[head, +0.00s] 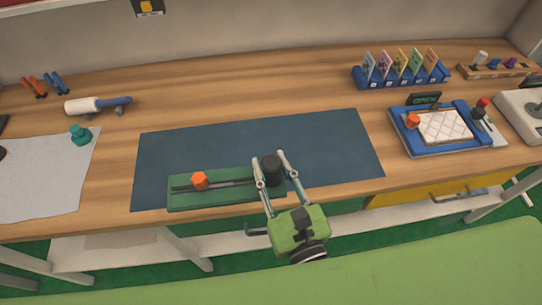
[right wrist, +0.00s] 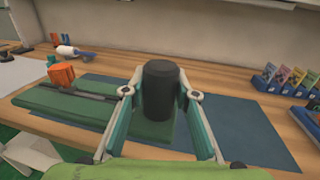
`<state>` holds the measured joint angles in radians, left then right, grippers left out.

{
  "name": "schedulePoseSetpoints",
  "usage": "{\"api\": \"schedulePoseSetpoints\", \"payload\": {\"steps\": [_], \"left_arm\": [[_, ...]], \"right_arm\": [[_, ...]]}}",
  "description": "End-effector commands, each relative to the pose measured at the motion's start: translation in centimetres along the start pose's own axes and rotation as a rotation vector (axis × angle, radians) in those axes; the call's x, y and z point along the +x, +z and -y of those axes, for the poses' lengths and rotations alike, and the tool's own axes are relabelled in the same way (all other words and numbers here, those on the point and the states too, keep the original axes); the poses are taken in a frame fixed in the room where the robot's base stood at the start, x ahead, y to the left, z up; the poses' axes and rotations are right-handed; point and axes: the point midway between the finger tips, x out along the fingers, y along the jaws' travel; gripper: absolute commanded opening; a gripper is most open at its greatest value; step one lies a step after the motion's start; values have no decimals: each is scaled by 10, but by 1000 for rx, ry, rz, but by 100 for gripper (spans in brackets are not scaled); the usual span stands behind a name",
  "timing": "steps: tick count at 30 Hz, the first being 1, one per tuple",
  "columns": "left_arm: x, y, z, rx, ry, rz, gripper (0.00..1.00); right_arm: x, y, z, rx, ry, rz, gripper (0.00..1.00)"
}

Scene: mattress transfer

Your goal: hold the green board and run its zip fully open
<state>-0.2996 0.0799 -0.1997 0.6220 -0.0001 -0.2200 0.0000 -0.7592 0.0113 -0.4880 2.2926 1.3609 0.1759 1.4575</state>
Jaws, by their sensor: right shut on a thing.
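The green board (head: 225,200) lies flat on the front part of the dark blue mat. A dark slot or zip track (head: 228,186) runs along its length. An orange faceted knob (head: 200,180) sits on the track towards the board's left end; it also shows in the right wrist view (right wrist: 62,76). A black upright cylinder (head: 272,168) stands at the board's right end. My right gripper (head: 270,166) is shut on this black cylinder, with one finger on each side (right wrist: 160,94). The left gripper is not in view.
The blue mat (head: 300,130) is bare behind and right of the board. A blue tray (head: 400,140) with a quilted white pad stands at right, with a blue card rack (head: 402,78) behind. A white roller (head: 85,104) and pale cloth (head: 40,190) lie at left.

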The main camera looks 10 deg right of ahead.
Motion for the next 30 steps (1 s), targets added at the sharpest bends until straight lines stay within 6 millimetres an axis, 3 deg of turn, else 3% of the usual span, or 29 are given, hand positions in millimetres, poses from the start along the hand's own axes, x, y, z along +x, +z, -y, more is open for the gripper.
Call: {"api": "schedulePoseSetpoints", "payload": {"steps": [14, 30], "left_arm": [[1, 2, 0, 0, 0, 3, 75], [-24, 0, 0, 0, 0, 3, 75]], "right_arm": [[-4, 5, -2, 2, 0, 2, 0], [24, 6, 8, 1, 0, 3, 0]]}}
